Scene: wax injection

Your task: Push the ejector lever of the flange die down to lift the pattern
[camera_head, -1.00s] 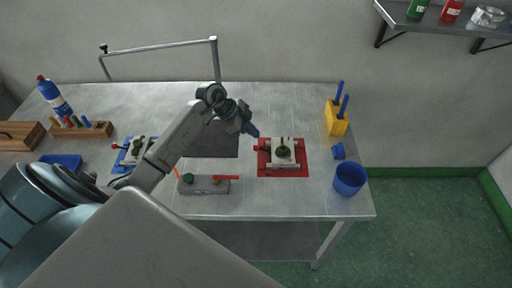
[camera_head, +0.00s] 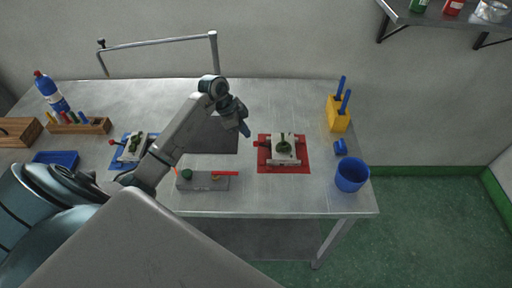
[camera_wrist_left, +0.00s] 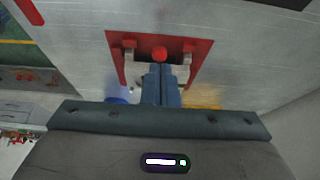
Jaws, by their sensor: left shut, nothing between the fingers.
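A pale die (camera_head: 284,158) with a round dark green pattern (camera_head: 284,149) sits on a red mat (camera_head: 299,169) right of the table's middle. Its lever's red knob (camera_head: 257,143) points left, toward my left gripper. My left gripper (camera_head: 247,133) is shut and empty, hanging just left of the die with its fingers pointing down. In the left wrist view the red knob (camera_wrist_left: 159,53) shows just beyond the shut fingertips (camera_wrist_left: 162,67); I cannot tell whether they touch. The fingers hide part of the die there. My right gripper is not in view.
A second die (camera_head: 131,148) on a blue mat stands at left, partly near my arm. A grey block (camera_head: 204,184) with a red handle lies in front. A blue cup (camera_head: 351,175) and yellow holder (camera_head: 338,117) stand at right. A dark mat (camera_head: 213,142) lies beneath my left arm.

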